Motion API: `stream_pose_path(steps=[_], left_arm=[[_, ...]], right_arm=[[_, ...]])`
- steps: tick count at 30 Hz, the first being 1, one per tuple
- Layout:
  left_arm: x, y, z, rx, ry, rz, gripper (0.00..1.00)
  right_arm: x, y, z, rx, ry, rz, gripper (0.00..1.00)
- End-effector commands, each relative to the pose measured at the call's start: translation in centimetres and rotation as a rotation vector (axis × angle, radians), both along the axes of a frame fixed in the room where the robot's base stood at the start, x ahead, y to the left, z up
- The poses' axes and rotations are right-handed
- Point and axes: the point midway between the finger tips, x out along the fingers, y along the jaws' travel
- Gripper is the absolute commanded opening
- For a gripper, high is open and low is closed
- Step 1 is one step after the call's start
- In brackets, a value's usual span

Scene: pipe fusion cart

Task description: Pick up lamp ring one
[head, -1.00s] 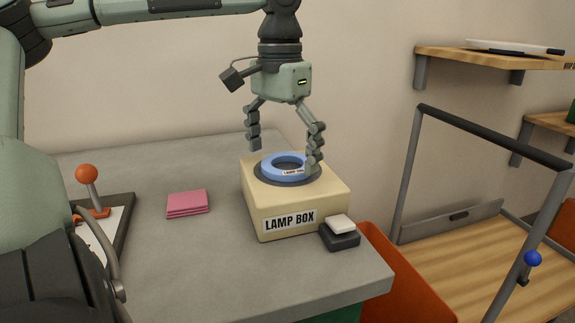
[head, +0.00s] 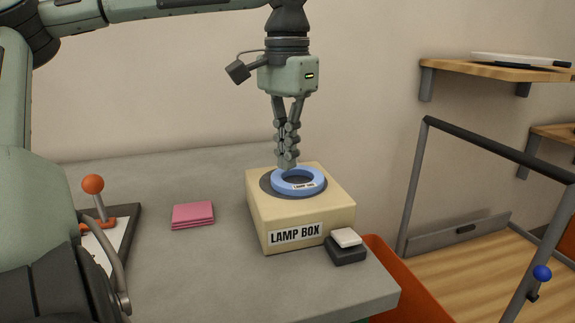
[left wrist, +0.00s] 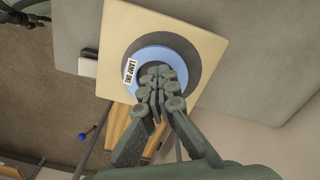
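Lamp ring one (head: 312,187) is a blue ring with a white label. It lies on the dark round patch on top of the cream lamp box (head: 330,212), off centre towards the right. My left gripper (head: 287,165) points down with its fingers together, its tips at the far left edge of the ring in the head view. In the left wrist view the shut fingers (left wrist: 160,78) cover part of the ring (left wrist: 150,54). I see no part of the ring between the fingers; whether the tips touch it is unclear.
A dark block with a white top (head: 346,246) stands against the box's right side. Pink folded cloths (head: 193,216) and an orange-knobbed lever (head: 93,184) are on the grey table (head: 215,270). An orange bin (head: 400,285) and a metal frame (head: 412,185) stand to the right.

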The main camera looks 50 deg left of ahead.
Motion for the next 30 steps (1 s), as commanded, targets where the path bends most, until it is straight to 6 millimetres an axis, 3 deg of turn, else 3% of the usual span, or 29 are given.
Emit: stream_pose_path(steps=[2, 12, 18, 30], left_arm=[[0.1, 0.0, 1.7, 0.003, -0.005, 0.001, 0.00], [-6.9, -3.5, 6.1, 0.001, -0.008, -0.002, 0.00], [-9.5, -4.7, 7.8, 0.001, -0.004, -0.002, 0.00], [-10.5, -5.2, 8.4, 0.000, -0.002, 0.000, 0.00]], right_arm=[[0.0, -0.1, 0.1, -0.001, -0.001, 0.001, 0.40], [0.6, 0.2, 0.7, 0.004, -0.014, -0.002, 0.40], [0.4, 0.4, 0.5, 0.008, -0.011, -0.004, 0.40], [0.1, 0.7, 0.1, 0.012, -0.003, -0.007, 0.40]])
